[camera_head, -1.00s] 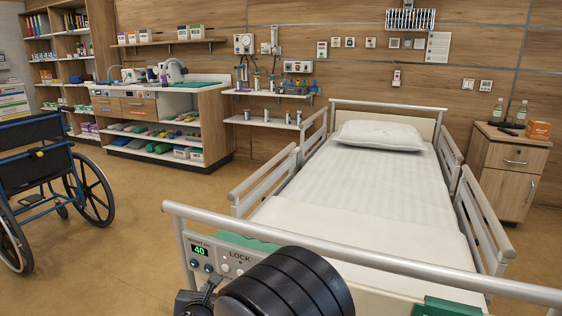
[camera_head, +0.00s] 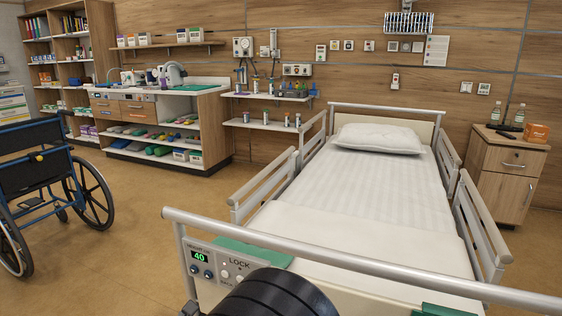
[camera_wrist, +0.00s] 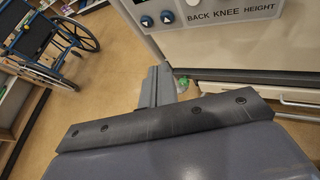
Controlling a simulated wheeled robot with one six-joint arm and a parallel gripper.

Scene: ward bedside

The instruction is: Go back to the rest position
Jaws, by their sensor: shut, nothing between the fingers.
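My gripper (camera_wrist: 158,86) is shut and empty in the wrist view, its fingers pointing toward the floor by the foot of the bed. It stands apart from the bed's control panel (camera_wrist: 215,12), which shows at the top with blue round buttons and the words BACK, KNEE and HEIGHT. In the head view my dark arm shows at the bottom edge, and the gripper itself is out of sight there. The same panel (camera_head: 217,265) sits on the bed's footboard, with a green display reading 40 and the word LOCK. My arm covers its lower right part.
The bed (camera_head: 350,200) with raised side rails and a pillow (camera_head: 379,138) fills the middle. A wheelchair (camera_head: 45,185) stands at the left. A bedside cabinet (camera_head: 506,175) is at the right, a supply counter (camera_head: 160,110) behind. Floor between wheelchair and bed is clear.

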